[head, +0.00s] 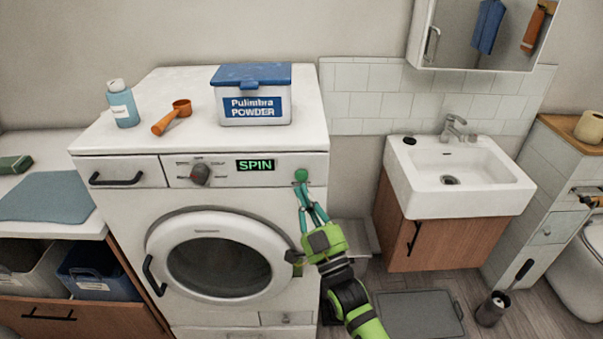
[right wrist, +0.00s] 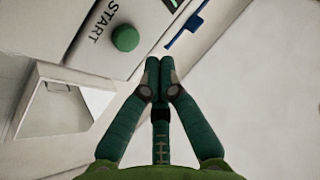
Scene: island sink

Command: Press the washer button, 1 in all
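The white washer (head: 130,205) stands at the centre-left of the head view. Its lit display (head: 255,165) reads SPIN in green. The round green washer button (head: 301,175) is at the right end of the control panel. The button also shows in the right wrist view (right wrist: 125,38), beside a START label (right wrist: 104,20). My right gripper (head: 301,187) is just below the button in the head view, fingers pointing up toward it. In the right wrist view the fingertips (right wrist: 152,64) are together and empty, and the button appears up and left of them. I cannot tell whether they touch. My left gripper is out of view.
A powder box (head: 253,106), a blue bottle (head: 122,104) and an orange scoop (head: 172,117) stand on the washer top. A control knob (head: 201,174) is left of the display. A sink (head: 493,190) stands to the right.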

